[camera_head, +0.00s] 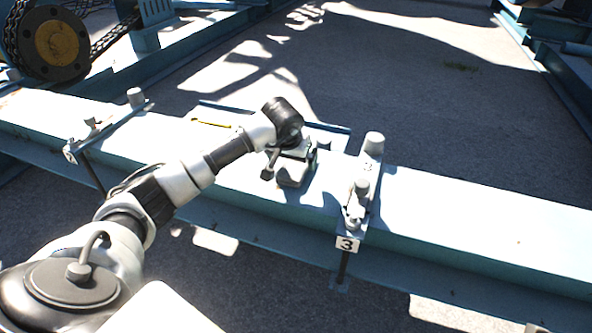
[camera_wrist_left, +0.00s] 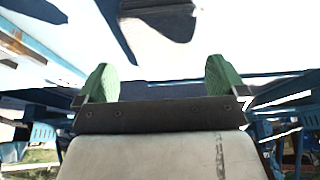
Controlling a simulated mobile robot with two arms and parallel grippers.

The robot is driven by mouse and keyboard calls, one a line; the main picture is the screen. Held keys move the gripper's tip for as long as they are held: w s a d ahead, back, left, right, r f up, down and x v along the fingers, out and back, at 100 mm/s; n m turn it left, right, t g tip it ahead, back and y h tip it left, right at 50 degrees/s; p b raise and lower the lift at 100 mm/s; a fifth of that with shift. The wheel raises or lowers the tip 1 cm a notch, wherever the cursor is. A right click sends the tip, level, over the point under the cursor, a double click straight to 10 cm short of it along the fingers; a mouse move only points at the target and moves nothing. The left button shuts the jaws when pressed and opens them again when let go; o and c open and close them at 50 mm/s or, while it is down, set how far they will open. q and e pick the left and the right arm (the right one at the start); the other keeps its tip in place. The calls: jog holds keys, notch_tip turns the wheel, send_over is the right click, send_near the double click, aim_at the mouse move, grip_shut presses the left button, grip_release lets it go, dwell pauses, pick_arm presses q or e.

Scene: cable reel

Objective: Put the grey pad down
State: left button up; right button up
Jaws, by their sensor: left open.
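A small grey block (camera_head: 291,177), which looks like the grey pad, is at my left gripper (camera_head: 289,160) over the pale top of the long blue beam (camera_head: 460,221). In the head view I cannot tell whether the block touches the beam. In the left wrist view my left gripper (camera_wrist_left: 161,80) has its two green fingertips wide apart, with nothing between them. A dark grey shape (camera_wrist_left: 158,6) lies beyond the fingertips at the top edge, possibly the pad; it is cut off. My right gripper is in neither view.
A post clamp marked 3 (camera_head: 347,244) stands on the beam right of my gripper; another clamp (camera_head: 90,126) stands at left. A yellow strip (camera_head: 211,123) lies behind my arm. A chained reel (camera_head: 57,50) is back left. The beam's right part is clear.

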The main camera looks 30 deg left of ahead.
aim_at(294, 166)
pick_arm(q)
jog(key=b+x, duration=0.1)
jog(key=x, duration=0.3)
jog(key=shift+s, duration=0.1)
jog(key=shift+r, duration=0.1)
jog(key=c, duration=1)
